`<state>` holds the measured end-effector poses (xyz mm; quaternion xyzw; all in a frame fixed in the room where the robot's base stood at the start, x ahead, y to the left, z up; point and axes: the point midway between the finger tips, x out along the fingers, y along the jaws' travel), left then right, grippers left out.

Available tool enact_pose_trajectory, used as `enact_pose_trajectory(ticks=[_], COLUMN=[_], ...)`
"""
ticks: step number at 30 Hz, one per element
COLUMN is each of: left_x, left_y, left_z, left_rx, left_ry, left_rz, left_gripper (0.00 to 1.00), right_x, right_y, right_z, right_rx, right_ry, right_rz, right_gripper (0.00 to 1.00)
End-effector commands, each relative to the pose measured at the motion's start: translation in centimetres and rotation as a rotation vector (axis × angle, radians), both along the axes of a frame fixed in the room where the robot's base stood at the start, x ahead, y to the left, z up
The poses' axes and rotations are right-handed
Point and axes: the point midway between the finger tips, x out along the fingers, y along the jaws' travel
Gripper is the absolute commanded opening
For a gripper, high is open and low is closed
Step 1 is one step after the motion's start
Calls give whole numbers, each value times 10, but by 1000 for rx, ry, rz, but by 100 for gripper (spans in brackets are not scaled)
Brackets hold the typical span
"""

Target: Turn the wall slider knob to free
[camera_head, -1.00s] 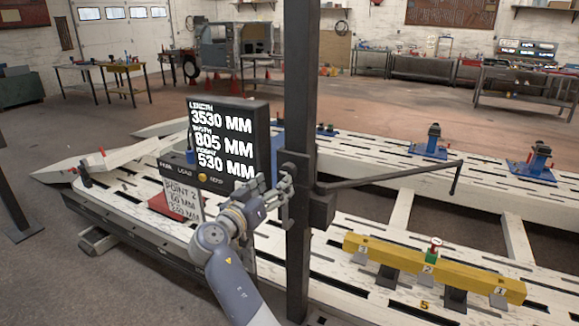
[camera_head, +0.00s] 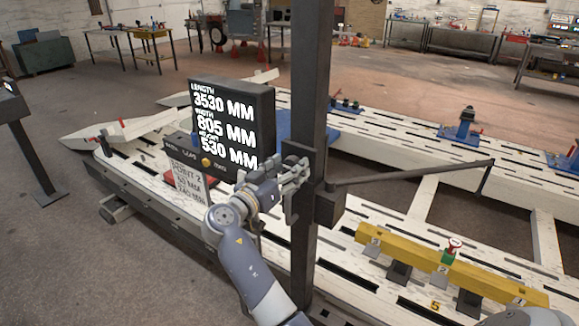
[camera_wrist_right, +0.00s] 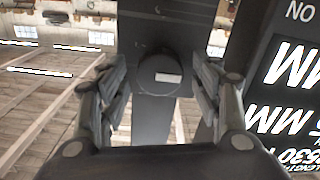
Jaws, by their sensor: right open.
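The wall slider is a dark block (camera_head: 328,205) on a tall dark post (camera_head: 311,80), with a thin arm (camera_head: 410,173) reaching right. Its knob (camera_wrist_right: 160,72) shows in the right wrist view as a dark round disc with a short, roughly level white mark. My right gripper (camera_head: 298,172) is at the post, beside the slider. The right wrist view shows its open fingers (camera_wrist_right: 160,95) on either side of the knob, with nothing clearly gripped. In the head view the gripper covers most of the knob. My left gripper is not in view.
A black display (camera_head: 230,122) with measurements stands just left of the post; a labelled card (camera_head: 187,180) hangs below it. The white slotted bench (camera_head: 365,268) carries a yellow bar (camera_head: 420,255) and blue clamps (camera_head: 460,133). Open floor (camera_head: 60,210) lies to the left.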

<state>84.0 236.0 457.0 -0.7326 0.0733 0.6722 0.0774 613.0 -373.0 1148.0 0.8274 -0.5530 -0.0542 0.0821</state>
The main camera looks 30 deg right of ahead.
Motion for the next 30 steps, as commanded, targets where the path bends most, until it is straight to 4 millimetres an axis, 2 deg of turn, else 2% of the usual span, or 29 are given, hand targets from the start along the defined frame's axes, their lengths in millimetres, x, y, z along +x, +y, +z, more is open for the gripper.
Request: enact_pose_trajectory(ticks=[1,2,7,20,30], left_x=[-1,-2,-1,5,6], left_y=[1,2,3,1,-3], left_z=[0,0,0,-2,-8], left_rx=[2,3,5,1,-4], left_ry=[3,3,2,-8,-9], left_rz=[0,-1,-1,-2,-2], left_gripper=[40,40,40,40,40], right_x=[0,0,0,0,1], right_y=[0,0,0,-1,-1], right_z=[0,0,0,-1,-1], right_rx=[0,0,0,-19,-110], right_ry=[0,0,0,45,266], right_rz=[0,0,0,0,0], right_gripper=[59,55,16,15,15])
